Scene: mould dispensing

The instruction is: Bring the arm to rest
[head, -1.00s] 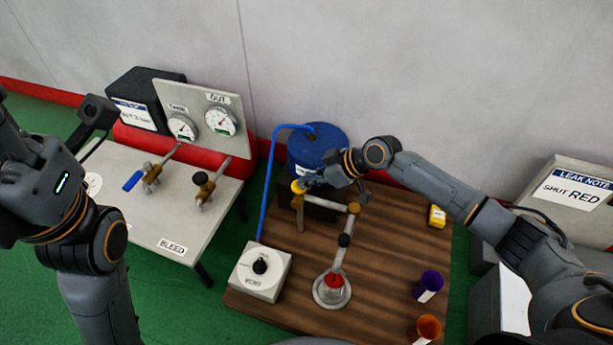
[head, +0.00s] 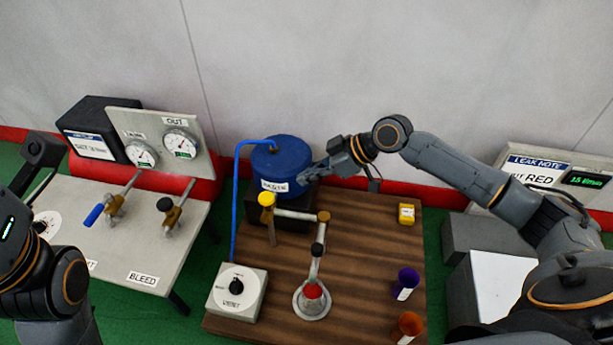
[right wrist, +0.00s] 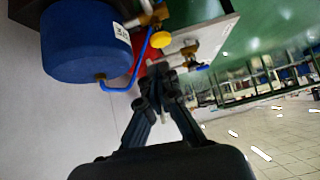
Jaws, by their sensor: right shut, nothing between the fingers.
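My right arm reaches in from the right in the head view. Its gripper (head: 306,179) is shut and empty, at the right side of the blue drum (head: 283,158) and above the yellow valve knob (head: 267,198), clear of the knob. In the right wrist view the fingers (right wrist: 166,82) meet with nothing between them, and the blue drum (right wrist: 85,42) and yellow knob (right wrist: 161,39) lie beyond them. I cannot tell whether the gripper touches the drum. My left arm shows at the left edge of the head view, its fingers out of sight.
A valve bench (head: 160,245) with gauges stands left. A leak sign (head: 540,178) stands right.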

